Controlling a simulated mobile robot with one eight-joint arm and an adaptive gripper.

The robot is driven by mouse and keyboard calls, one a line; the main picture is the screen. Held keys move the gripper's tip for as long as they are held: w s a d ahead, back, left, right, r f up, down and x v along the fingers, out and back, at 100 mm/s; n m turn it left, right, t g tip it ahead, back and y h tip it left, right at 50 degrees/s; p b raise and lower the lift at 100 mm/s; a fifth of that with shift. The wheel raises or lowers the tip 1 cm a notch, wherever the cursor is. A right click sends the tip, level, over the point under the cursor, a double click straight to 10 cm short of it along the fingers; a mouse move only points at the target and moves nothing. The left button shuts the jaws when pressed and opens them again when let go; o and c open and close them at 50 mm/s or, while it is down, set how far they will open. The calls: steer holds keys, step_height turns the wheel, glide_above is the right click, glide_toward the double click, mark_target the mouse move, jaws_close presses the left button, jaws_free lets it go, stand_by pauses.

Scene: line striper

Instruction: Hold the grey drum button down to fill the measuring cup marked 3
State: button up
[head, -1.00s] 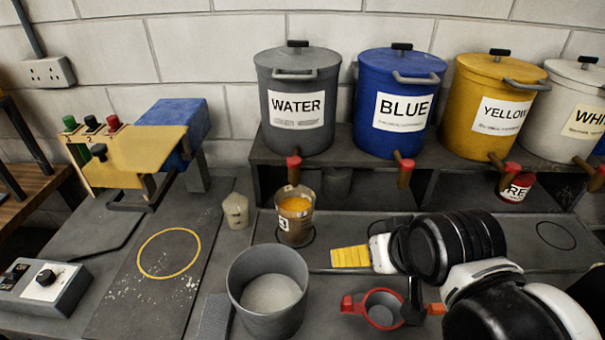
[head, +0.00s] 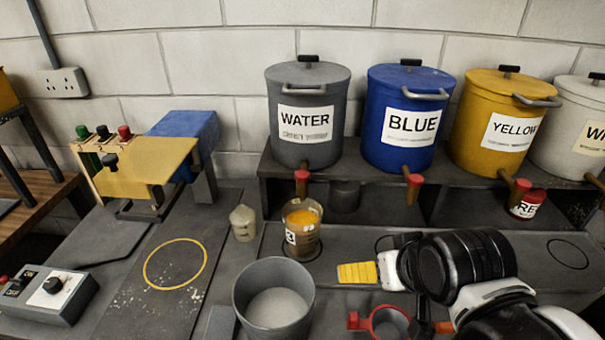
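The grey drum (head: 308,150) labelled WATER stands on the shelf. Its red button (head: 301,176) sits on top of its tap. The measuring cup marked 3 (head: 302,240) stands upright below this tap with orange-yellow contents; no stream is visible. My gripper (head: 357,272) is right of the cup, pointing left, and apart from both cup and button. One yellow ribbed fingertip shows. The rest of the gripper is hidden behind its black and white wrist, so its opening cannot be judged.
Blue (head: 400,145), yellow (head: 498,145) and white drums stand right of the grey one. A grey pot (head: 244,300) and a red-rimmed ring (head: 360,321) are in front. A small pale bottle (head: 243,225) is left of the cup. A control box (head: 60,300) lies at left.

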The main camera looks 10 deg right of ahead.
stand_by(0.4)
jaws_close()
stand_by(1.4)
